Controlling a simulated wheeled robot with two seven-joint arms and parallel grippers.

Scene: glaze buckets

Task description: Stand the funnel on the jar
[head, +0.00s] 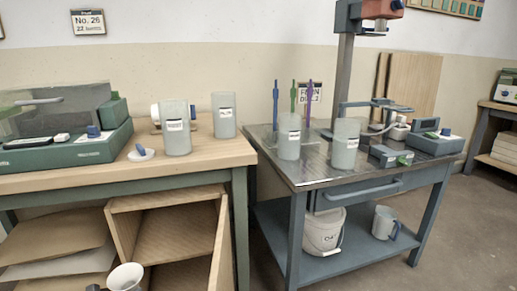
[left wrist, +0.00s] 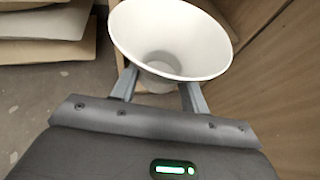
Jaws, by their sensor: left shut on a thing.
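The white funnel (head: 125,276) is at the bottom edge of the head view, wide mouth up, in front of the wooden bench's open shelf. In the left wrist view my left gripper (left wrist: 158,88) is shut on the funnel (left wrist: 170,35), with a finger on each side below its flared rim. The funnel's lower end is mostly hidden. Two grey-green labelled jars, a nearer jar (head: 176,130) and a farther jar (head: 223,116), stand upright on the wooden bench. Two similar jars (head: 289,138) (head: 345,145) stand on the metal-topped bench. I cannot tell which jar is meant. My right gripper is not in view.
An open cupboard door (head: 222,245) sticks out below. A white bucket (head: 323,232) stands on the metal bench's lower shelf.

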